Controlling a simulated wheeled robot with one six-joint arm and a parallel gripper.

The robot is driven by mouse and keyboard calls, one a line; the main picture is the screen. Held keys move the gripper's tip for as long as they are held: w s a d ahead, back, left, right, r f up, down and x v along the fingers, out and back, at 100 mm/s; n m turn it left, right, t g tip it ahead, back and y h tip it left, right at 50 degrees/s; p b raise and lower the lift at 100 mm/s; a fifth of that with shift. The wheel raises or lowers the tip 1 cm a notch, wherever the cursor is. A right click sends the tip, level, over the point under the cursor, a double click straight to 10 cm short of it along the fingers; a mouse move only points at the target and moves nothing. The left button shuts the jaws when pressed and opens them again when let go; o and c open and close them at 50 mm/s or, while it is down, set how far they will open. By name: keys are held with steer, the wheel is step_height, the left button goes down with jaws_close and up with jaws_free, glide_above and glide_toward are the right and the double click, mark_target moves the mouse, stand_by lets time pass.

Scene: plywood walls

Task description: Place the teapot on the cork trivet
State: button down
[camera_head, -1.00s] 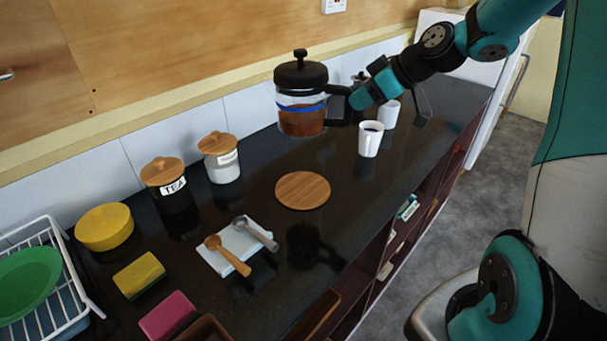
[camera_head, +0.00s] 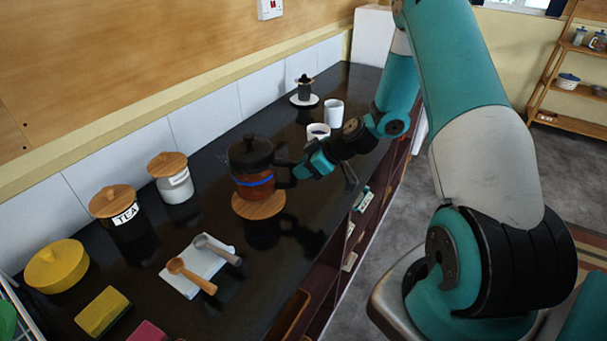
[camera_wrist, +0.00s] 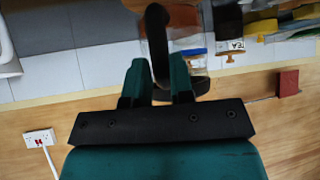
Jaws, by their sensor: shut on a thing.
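The teapot (camera_head: 254,176) is a glass pot with a black lid, brown contents, a blue band and a black handle. It is upright over the round cork trivet (camera_head: 258,210), whose front part shows below it. I cannot tell whether its base touches the trivet or hangs just above. My gripper (camera_head: 302,168) is shut on the black handle at the pot's right side. In the wrist view my gripper (camera_wrist: 160,82) has its fingers on either side of the dark handle (camera_wrist: 157,40). The pot's body is partly hidden there.
On the dark counter, a tea jar (camera_head: 117,215) and a white jar (camera_head: 174,180) stand left of the pot. Spoons on a white cloth (camera_head: 200,268) lie in front-left. White cups (camera_head: 333,112) and a small black item on a saucer (camera_head: 304,98) stand behind.

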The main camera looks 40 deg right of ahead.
steer(key=shift+f, duration=1.35)
steer(key=c, duration=1)
jaws_free()
steer(key=shift+f, duration=0.1)
